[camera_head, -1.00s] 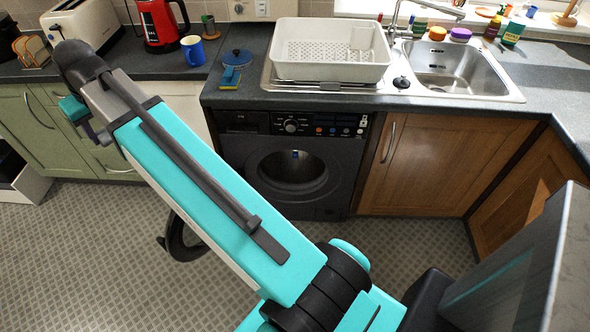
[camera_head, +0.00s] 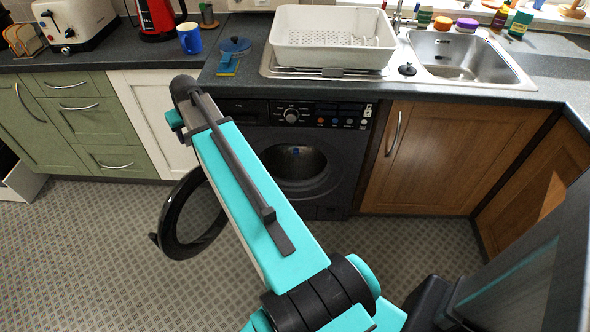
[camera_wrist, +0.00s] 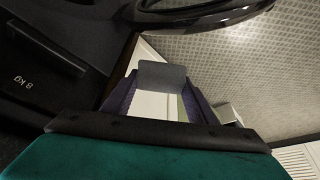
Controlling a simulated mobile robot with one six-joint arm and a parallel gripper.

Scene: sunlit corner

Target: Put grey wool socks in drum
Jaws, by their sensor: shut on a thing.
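The black washing machine (camera_head: 345,150) stands under the counter. Its round door (camera_head: 167,226) is swung open to the left, and the dark drum (camera_head: 300,172) shows partly behind my arm. In the wrist view my gripper (camera_wrist: 162,85) is shut on a small, flat grey piece, which looks like the grey wool socks (camera_wrist: 162,74); no knit shows. My wrist is at the machine's upper left, outside the drum. The wrist view shows the black door (camera_wrist: 200,15) at the top.
The machine's dark front with an 8 kg label (camera_wrist: 28,82) fills the wrist view's left side. A white cabinet (camera_head: 150,115) stands left of the machine and a wooden cupboard (camera_head: 445,155) right. The counter holds a white dish rack (camera_head: 330,55) and blue mug (camera_head: 189,38). The floor (camera_head: 110,250) is clear.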

